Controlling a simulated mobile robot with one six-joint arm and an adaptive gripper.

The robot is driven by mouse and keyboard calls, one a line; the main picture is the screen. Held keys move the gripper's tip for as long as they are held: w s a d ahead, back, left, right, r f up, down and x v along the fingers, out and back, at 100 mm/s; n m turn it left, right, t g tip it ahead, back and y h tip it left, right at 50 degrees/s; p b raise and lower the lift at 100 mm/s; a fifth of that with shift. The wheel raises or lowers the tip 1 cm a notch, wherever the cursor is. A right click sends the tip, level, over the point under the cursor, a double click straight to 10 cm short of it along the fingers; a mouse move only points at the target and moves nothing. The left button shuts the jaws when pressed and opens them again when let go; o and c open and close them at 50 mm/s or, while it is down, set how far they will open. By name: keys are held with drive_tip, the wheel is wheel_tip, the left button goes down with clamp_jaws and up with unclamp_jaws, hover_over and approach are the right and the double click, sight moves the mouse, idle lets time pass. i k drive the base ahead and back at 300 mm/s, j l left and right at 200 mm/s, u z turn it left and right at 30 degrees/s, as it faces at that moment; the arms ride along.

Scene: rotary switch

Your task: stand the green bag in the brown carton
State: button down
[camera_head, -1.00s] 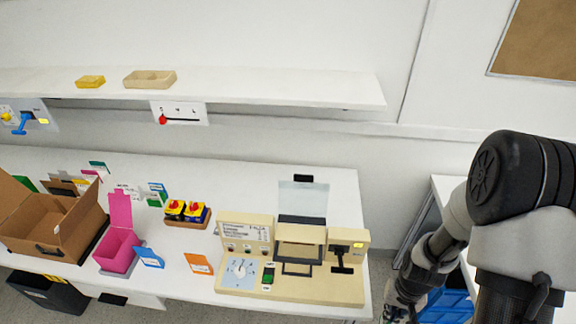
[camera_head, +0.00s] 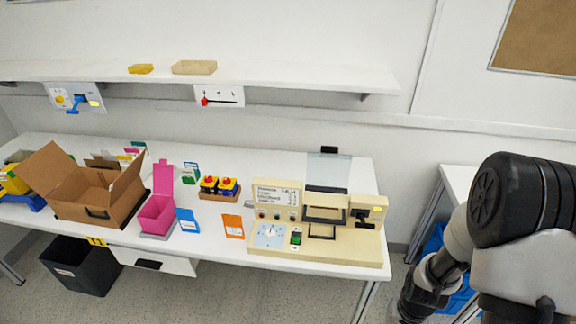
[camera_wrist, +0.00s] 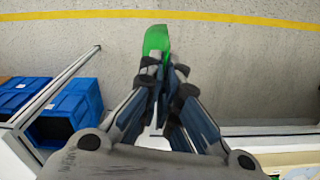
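The brown carton (camera_head: 75,211) stands open on the left part of the white table in the head view, its flaps spread outward. In the wrist view, my gripper (camera_wrist: 162,72) has its fingers drawn together on the green bag (camera_wrist: 157,41), which sticks out past the fingertips over the grey floor. The fingers hide the bag's lower part. My arm is at the right of the head view, away from the carton, and the bag does not show there.
A beige switch panel (camera_head: 330,252) fills the table's right part. A black bin (camera_head: 80,265) is below. Blue crates (camera_wrist: 65,113) show in the wrist view.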

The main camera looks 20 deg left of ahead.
sight(103, 205)
drive_tip(key=u, duration=2.15)
drive_tip(key=i+j+u, duration=0.1)
drive_tip(key=u, duration=0.4)
drive_tip(key=i+u, duration=0.15)
drive_tip(key=u, duration=0.75)
drive_tip(key=i+l, duration=0.2)
drive_tip(key=i, duration=0.25)
drive_tip(key=i+l, duration=0.15)
drive_tip(key=i, duration=0.25)
drive_tip(key=i+l, duration=0.2)
drive_tip(key=i, duration=0.25)
drive_tip(key=i+l, duration=0.2)
drive_tip(key=i, duration=0.2)
drive_tip(key=i+j+z, duration=0.2)
drive_tip(key=i, duration=0.25)
drive_tip(key=i+z, duration=0.2)
drive_tip(key=i, duration=0.25)
drive_tip(key=i+j+z, duration=0.2)
drive_tip(key=i, duration=0.2)
drive_tip(key=z, duration=2.1)
